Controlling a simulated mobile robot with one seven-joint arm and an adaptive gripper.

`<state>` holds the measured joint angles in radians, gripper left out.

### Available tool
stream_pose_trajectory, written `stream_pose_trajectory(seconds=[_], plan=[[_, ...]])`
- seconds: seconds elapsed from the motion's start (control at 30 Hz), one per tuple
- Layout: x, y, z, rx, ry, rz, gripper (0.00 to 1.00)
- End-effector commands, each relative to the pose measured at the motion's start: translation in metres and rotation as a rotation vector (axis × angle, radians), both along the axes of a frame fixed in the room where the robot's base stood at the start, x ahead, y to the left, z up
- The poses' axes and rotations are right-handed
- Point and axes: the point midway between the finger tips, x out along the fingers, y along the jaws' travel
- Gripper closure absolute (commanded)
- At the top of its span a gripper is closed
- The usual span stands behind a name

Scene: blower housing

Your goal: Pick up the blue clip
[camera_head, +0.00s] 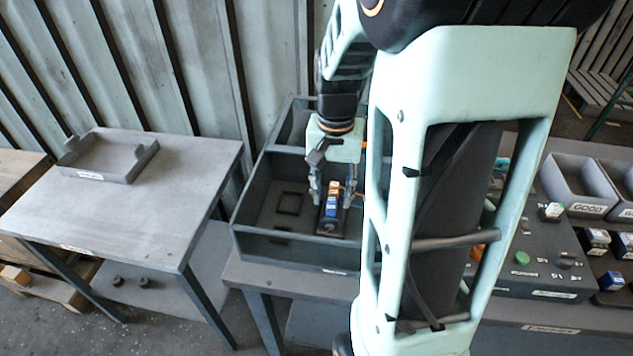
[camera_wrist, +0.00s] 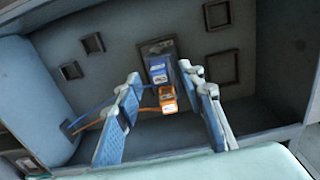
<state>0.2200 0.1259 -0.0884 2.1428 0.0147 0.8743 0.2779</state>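The blue clip (camera_head: 331,209) sits on a dark block inside the grey bin; the wrist view shows it too (camera_wrist: 158,70). An orange clip (camera_wrist: 167,98) is close beside it, and it also shows in the head view (camera_head: 334,187). A blue and an orange cable run from the clips to the left in the wrist view. My gripper (camera_head: 332,196) reaches down into the bin, fingers spread on either side of the clips. In the wrist view my gripper (camera_wrist: 160,78) is open, with nothing visibly held. Whether a finger touches a clip cannot be told.
The grey bin (camera_head: 248,214) has raised walls close around my gripper, with square recesses in its floor. A side table (camera_head: 130,205) with a shallow tray (camera_head: 120,172) stands to the left. A control panel (camera_head: 530,257) and bins marked GOOD (camera_head: 588,209) are on the right.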

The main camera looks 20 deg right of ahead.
Motion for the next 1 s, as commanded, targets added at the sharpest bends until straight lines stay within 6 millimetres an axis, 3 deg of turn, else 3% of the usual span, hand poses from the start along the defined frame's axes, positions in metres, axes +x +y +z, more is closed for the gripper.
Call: stream_pose_trajectory(seconds=[0.17,0.43,0.73,1.0], plan=[[0.0,0.0,-0.021,0.001,0.001,0.0,0.64],[0.0,0.0,-0.023,-0.001,-0.001,0.001,0.64],[0.0,0.0,-0.023,-0.001,-0.001,0.001,0.97],[0.0,0.0,-0.023,-0.001,-0.001,0.001,0.98]])
